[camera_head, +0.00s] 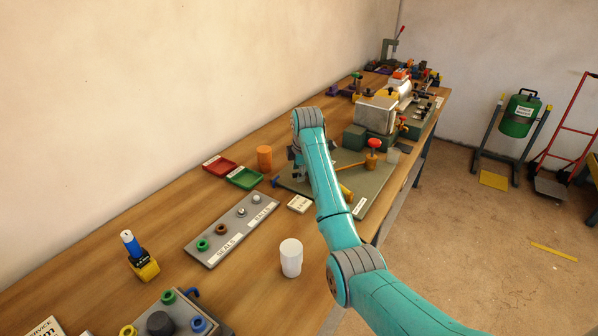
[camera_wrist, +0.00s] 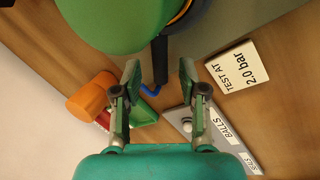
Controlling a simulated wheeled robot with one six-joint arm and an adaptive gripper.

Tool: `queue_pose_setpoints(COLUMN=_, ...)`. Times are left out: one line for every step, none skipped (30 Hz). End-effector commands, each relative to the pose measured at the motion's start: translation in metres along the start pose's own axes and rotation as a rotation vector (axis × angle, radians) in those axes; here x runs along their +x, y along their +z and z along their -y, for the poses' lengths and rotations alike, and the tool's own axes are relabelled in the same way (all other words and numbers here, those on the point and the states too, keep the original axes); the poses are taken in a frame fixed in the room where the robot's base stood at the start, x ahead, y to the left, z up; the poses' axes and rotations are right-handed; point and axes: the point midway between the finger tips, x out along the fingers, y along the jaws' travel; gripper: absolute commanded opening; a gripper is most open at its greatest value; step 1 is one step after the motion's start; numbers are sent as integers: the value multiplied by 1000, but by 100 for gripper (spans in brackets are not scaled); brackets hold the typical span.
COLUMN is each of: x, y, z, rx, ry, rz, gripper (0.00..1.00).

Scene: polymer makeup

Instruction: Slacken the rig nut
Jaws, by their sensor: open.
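The test rig stands on a grey-green base plate (camera_head: 365,185) on the bench, with a red-knobbed lever (camera_head: 373,145) on its right. My arm covers much of the rig in the head view, and I cannot make out the rig nut there. My gripper (camera_head: 296,165) is over the left part of the plate. In the wrist view my gripper (camera_wrist: 160,72) is open, its two fingers apart. A large green rounded part (camera_wrist: 110,22) fills the top of that view, beyond the fingertips. A dark bar with a blue end (camera_wrist: 152,91) shows between the fingers; I cannot tell whether the gripper touches it.
An orange cylinder (camera_head: 264,157), a red tray (camera_head: 219,166) and a green tray (camera_head: 244,178) lie left of the rig. A "TEST AT 2.0 bar" card (camera_head: 299,204), a seals and balls board (camera_head: 232,230) and a white cup (camera_head: 290,258) are nearer. Bare bench lies between them.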

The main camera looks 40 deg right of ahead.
Motion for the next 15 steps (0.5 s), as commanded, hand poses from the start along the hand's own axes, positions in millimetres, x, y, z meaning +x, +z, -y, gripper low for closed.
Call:
queue_pose_setpoints(x=2, y=0, z=0, rx=0, ry=0, rz=0, gripper=42)
queue_pose_setpoints(x=3, y=0, z=0, rx=0, ry=0, rz=0, gripper=42)
queue_pose_setpoints(x=4, y=0, z=0, rx=0, ry=-1, rz=0, gripper=42)
queue_pose_setpoints(x=4, y=0, z=0, rx=0, ry=-1, rz=0, gripper=42)
queue_pose_setpoints(x=5, y=0, z=0, rx=0, ry=0, rz=0, gripper=42)
queue_pose_setpoints(x=5, y=0, z=0, rx=0, ry=0, rz=0, gripper=42)
queue_pose_setpoints(x=5, y=0, z=0, rx=0, ry=0, rz=0, gripper=42)
queue_pose_setpoints(x=5, y=0, z=0, rx=0, ry=0, rz=0, gripper=42)
queue_pose_setpoints(x=5, y=0, z=0, rx=0, ry=0, rz=0, gripper=42)
queue_pose_setpoints(x=5, y=0, z=0, rx=0, ry=0, rz=0, gripper=42)
queue_pose_setpoints(x=5, y=0, z=0, rx=0, ry=0, rz=0, gripper=40)
queue_pose_setpoints(x=5, y=0, z=0, rx=0, ry=0, rz=0, gripper=30)
queue_pose_setpoints(x=5, y=0, z=0, rx=0, ry=0, rz=0, gripper=22)
queue_pose_setpoints(x=5, y=0, z=0, rx=0, ry=0, rz=0, gripper=15)
queue_pose_setpoints(x=5, y=0, z=0, rx=0, ry=0, rz=0, gripper=5)
